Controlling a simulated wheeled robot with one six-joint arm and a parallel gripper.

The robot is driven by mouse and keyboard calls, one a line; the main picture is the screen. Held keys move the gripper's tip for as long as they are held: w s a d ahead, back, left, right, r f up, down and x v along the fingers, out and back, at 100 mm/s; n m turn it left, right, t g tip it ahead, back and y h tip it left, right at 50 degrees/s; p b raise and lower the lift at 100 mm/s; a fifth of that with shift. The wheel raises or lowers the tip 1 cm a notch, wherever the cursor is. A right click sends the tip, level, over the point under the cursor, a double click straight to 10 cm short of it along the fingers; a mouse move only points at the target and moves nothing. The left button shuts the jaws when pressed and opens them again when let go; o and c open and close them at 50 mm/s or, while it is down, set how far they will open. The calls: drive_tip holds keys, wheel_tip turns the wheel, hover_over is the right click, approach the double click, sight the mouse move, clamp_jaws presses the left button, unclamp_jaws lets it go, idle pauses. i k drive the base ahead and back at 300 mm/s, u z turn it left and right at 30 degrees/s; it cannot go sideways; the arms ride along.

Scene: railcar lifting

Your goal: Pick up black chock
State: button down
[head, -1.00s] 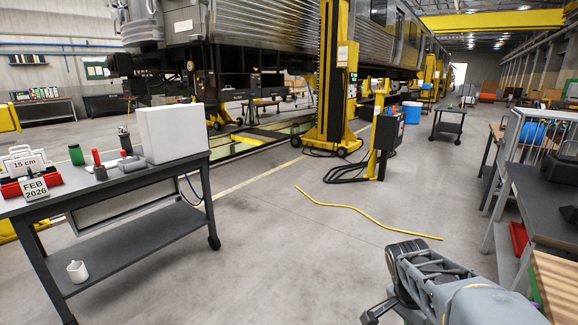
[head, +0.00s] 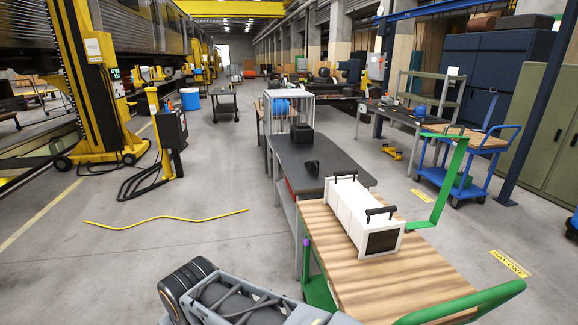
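A small black object (head: 312,167) lies on the dark top of the workbench in the middle of the head view, and it may be the black chock. A larger black boxy object (head: 301,133) sits farther back on the same bench. Both are too small to make out in detail. Part of my grey arm shows at the bottom edge, left of the bench. My gripper cannot be made out in this view.
A green cart (head: 340,285) with a wooden top stands close in front of the bench, bearing a white case (head: 352,217) with black handles. A yellow cable (head: 165,218) lies on the floor at left. Open floor lies left of the bench.

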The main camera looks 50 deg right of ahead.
sight(312, 166)
drive_tip(key=z, duration=1.65)
drive_tip(key=k, duration=0.35)
drive_tip(key=u, duration=1)
drive_tip(key=k, duration=0.95)
drive_tip(key=u, duration=0.65)
drive_tip(key=i, duration=1.95)
drive_tip(key=z, duration=0.35)
drive_tip(key=i, duration=2.55)
drive_tip(key=z, duration=0.6)
drive_tip(key=i, duration=2.15)
drive_tip(key=z, duration=1.4)
drive_tip(key=i, duration=1.15)
drive_tip(key=z, duration=1.2)
